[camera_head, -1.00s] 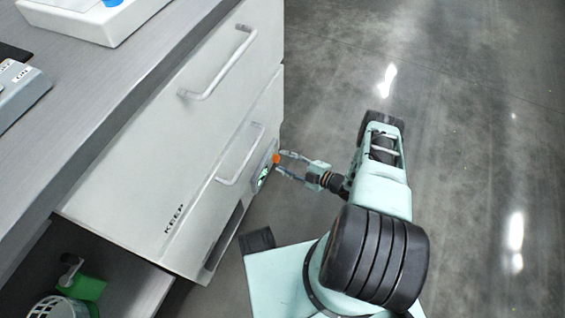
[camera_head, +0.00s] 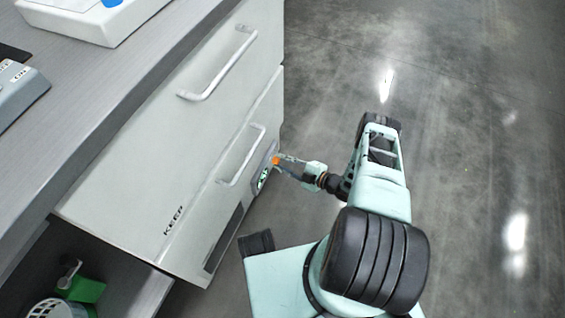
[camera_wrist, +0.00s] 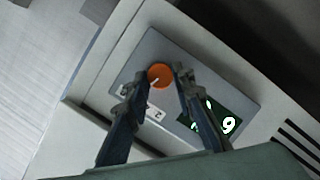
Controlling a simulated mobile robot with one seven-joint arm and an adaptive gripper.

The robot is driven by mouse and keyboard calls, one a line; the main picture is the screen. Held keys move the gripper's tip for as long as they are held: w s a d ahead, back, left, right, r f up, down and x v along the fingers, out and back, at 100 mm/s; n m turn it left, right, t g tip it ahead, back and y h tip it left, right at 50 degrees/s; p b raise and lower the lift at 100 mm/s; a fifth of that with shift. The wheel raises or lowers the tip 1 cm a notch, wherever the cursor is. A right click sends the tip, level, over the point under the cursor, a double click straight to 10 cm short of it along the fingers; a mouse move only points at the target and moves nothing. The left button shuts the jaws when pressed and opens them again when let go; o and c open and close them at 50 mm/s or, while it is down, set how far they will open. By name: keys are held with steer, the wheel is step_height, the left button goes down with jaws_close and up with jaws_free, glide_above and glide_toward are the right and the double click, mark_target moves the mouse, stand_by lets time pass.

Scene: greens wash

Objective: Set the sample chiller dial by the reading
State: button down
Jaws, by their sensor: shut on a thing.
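The orange dial (camera_wrist: 159,75) with a pale pointer line sits on a grey control panel (camera_wrist: 155,47) low on the white chiller (camera_head: 150,190). In the head view the dial (camera_head: 275,160) shows small at the chiller's right edge. My gripper (camera_wrist: 157,80) is shut on the dial, one finger on each side. It also shows in the head view (camera_head: 279,161). A dark display (camera_wrist: 215,122) with pale green characters lies beside the dial. A 9 is readable; the rest is hidden by a finger. Small white labels near the dial are partly covered; one seems to read 2.
The chiller front has two bar handles (camera_head: 218,66) and the word KEEP (camera_head: 173,220). A grey worktop (camera_head: 95,75) carries a white tray (camera_head: 95,27) and a grey device (camera_head: 20,90). Open floor (camera_head: 460,110) lies to the right.

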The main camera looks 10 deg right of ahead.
steer(key=shift+n, duration=0.3)
steer(key=shift+s+f+n+t, duration=0.1)
steer(key=shift+n+t, duration=0.4)
steer(key=shift+n, duration=0.45)
steer(key=shift+s+f+n+t, duration=0.1)
steer(key=shift+n+t, duration=0.4)
steer(key=shift+n, duration=0.45)
steer(key=c, duration=1.7)
jaws_free()
steer(key=shift+o, duration=0.2)
steer(key=v, duration=0.7)
steer(key=shift+s, duration=0.15)
steer(key=shift+d+r, duration=0.1)
steer(key=shift+r, duration=0.05)
